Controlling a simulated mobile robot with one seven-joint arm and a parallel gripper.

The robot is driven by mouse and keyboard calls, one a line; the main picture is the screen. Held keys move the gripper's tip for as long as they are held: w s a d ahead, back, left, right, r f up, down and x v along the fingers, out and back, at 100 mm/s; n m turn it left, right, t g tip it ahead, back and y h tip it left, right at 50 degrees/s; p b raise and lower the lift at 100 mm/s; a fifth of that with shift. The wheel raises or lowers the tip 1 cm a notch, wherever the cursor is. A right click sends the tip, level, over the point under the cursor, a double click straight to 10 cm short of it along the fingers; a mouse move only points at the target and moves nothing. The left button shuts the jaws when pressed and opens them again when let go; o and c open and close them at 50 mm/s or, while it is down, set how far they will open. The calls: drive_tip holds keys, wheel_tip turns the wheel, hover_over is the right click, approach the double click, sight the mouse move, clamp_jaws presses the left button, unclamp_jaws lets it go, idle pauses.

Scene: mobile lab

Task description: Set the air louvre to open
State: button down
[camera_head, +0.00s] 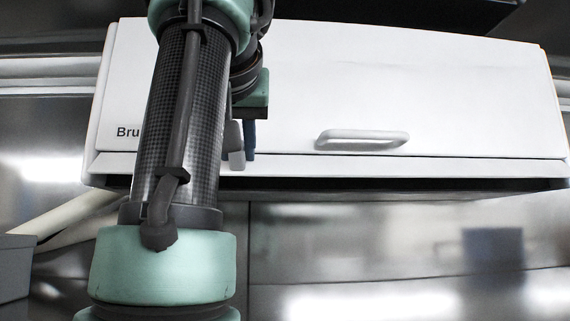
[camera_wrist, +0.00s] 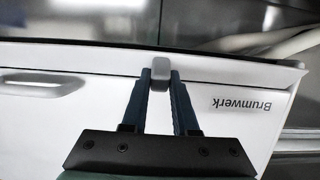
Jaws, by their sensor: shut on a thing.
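A small grey tab (camera_head: 236,158) stands at that lower edge. In the wrist view, where the unit appears upside down, the grey tab (camera_wrist: 161,67) sits between the tips of my two dark blue fingers. My gripper (camera_wrist: 161,82) is shut on the tab. In the head view my arm hides part of the unit, and my gripper (camera_head: 249,155) shows only in part beside the tab.
The white unit's front panel (camera_head: 460,90) carries a grey handle (camera_head: 361,139) to the right of my gripper. A dark gap (camera_head: 420,184) runs under the flap. Below is a shiny metal wall (camera_head: 400,240) with free room in front. A pale pipe (camera_head: 75,218) slants at the left.

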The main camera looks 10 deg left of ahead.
drive_tip(key=shift+r+g, duration=0.4)
drive_tip(key=shift+g, duration=0.1)
drive_tip(key=c, duration=0.7)
unclamp_jaws()
drive_tip(key=shift+f, duration=0.1)
